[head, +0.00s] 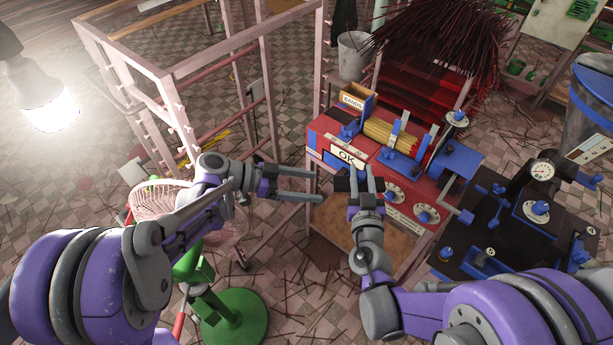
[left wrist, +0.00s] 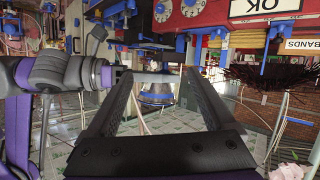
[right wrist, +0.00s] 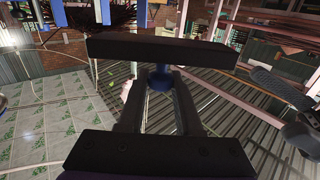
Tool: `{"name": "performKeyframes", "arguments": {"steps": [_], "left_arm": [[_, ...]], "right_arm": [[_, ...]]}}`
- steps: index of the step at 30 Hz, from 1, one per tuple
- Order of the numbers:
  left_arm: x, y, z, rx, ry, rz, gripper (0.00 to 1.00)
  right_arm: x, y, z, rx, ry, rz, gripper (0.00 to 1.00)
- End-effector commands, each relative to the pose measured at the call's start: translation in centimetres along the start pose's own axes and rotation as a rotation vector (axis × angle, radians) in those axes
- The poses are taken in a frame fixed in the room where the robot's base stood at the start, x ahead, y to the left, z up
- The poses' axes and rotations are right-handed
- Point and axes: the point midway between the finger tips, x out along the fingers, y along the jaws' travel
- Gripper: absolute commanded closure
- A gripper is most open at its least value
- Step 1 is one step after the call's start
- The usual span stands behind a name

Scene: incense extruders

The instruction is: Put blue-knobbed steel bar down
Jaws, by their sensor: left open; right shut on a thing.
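The blue-knobbed bar (right wrist: 110,48) shows in the right wrist view as a dark bar lying crosswise beyond my right fingertips. Its blue knob (right wrist: 158,80) is between the fingers. My right gripper (head: 363,180) is shut on the knob, in front of the red machine's OK panel in the head view. Dark parts of the bar (head: 342,184) show beside the fingers; the fingers hide the rest. My left gripper (head: 305,184) is open and empty, just left of the bar. Its spread fingers (left wrist: 155,95) also show in the left wrist view.
The red machine (head: 325,130) carries an OK sign, dials and a yellow stick bundle (head: 378,131). A BANDS box (head: 357,97) stands on it. A dark bench with blue fittings (head: 500,225) is at right. A pink rack (head: 180,70) and a fan (head: 160,200) are at left.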

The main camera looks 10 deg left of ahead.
Motion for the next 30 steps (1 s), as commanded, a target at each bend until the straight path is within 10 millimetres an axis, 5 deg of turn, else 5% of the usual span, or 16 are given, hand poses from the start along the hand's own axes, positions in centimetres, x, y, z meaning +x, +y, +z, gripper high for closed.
{"name": "performKeyframes", "arguments": {"steps": [11,30], "left_arm": [[0.6,-1.8,-0.9,0.176,0.156,0.042,0.13],[10.7,-1.2,-2.5,0.173,0.153,0.042,0.13]], "right_arm": [[0.0,0.0,-0.1,0.0,0.001,0.001,1.0],[0.0,0.0,-0.1,0.0,0.001,0.001,1.0]]}}
